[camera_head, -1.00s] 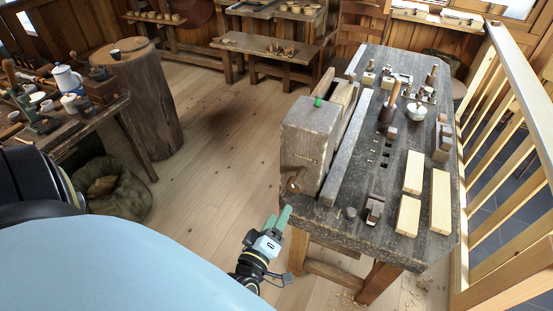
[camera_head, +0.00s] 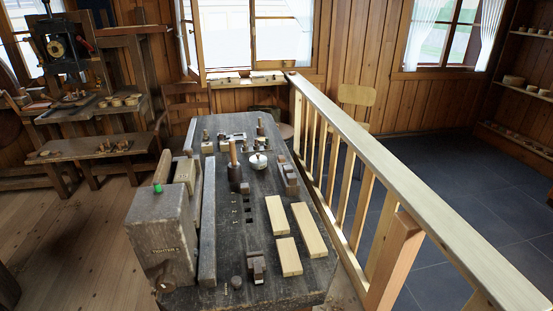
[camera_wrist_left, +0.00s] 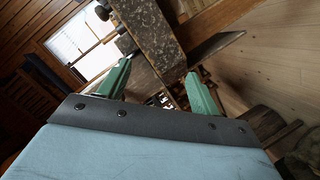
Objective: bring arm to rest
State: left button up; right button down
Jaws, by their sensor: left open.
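My left gripper (camera_wrist_left: 158,68) shows only in the left wrist view. Its two green fingers stand apart and nothing is held between them. The grey, worn end of the workbench (camera_wrist_left: 150,35) is beyond the fingertips; I cannot tell the exact gap. In the head view the workbench (camera_head: 225,270) fills the middle, and neither gripper shows there. My right gripper is in no current view.
The bench carries pale wood blocks (camera_head: 308,228), a wooden vise block (camera_head: 160,240) and several small tools. A wooden railing (camera_head: 390,165) runs along its right side. Open plank floor (camera_head: 90,240) lies to the left; a dark tiled floor (camera_head: 455,185) lies beyond the railing.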

pick_arm(q)
jog(key=s+d+f+m+g+h+b, duration=0.1)
jog(key=s+f+m+g, duration=0.2)
jog(key=s+f, duration=0.35)
jog(key=s+f+m+g+h+b, duration=0.1)
jog(key=s+f+m+g+b, duration=0.15)
jog(key=f, duration=0.65)
jog(key=s+d+f+m+g+b, duration=0.1)
jog(key=s+f+m+g, duration=0.1)
jog(key=s+f, duration=0.45)
jog(key=s+a+f+m+g+b, duration=0.2)
jog(key=s+a+f+m+g, duration=0.2)
jog(key=s+f, duration=0.7)
jog(key=s+m+g, duration=0.1)
jog(key=s+g, duration=0.1)
jog(key=s, duration=0.1)
jog(key=shift+f+y+b, duration=0.2)
jog(key=shift+y+b, duration=0.1)
jog(key=shift+y, duration=0.1)
jog(key=shift+s, duration=0.1)
